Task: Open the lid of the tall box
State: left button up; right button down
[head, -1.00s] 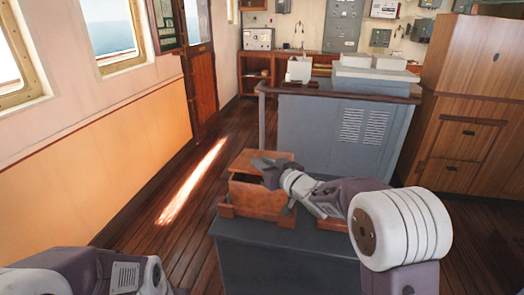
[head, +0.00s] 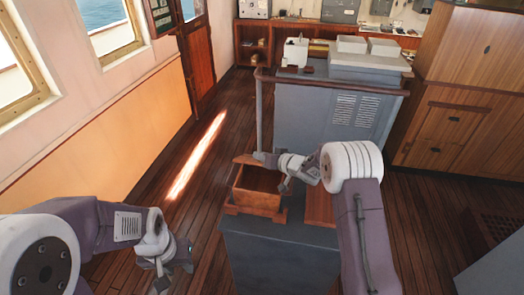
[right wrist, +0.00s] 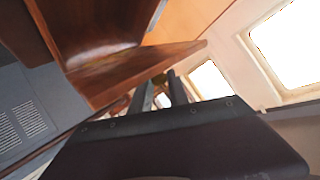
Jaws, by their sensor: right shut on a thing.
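The tall wooden box (head: 257,199) stands on a grey pedestal (head: 270,245) in the head view. Its top is open and I see down into its dark inside. The lid (head: 243,159) is swung up at the back of the box, mostly hidden. My right gripper (head: 264,157) is at the lid's upper edge, over the far side of the box. In the right wrist view its fingers (right wrist: 162,88) are shut on the lid's edge or knob; the lid's wooden panel (right wrist: 180,55) is close by. My left gripper (head: 162,280) hangs low at the left, apart from the box; its finger gap is unclear.
A flat wooden piece (head: 320,208) lies right of the box, partly behind my right arm. A grey console (head: 325,115) with a rail stands behind the pedestal. Wooden cabinets (head: 445,130) are at the right. The floor (head: 205,165) left of the pedestal is clear.

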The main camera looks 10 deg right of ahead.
jog(key=shift+r, duration=0.1)
dwell(0.3)
jog(key=c, duration=1.3)
grip_release()
jog(key=shift+w, duration=0.1)
jog(key=shift+s+d, duration=0.2)
jog(key=shift+s, duration=0.05)
jog(key=b+v, duration=0.2)
jog(key=v, duration=0.6)
jog(key=shift+s+r, duration=0.15)
jog(key=shift+s, duration=0.05)
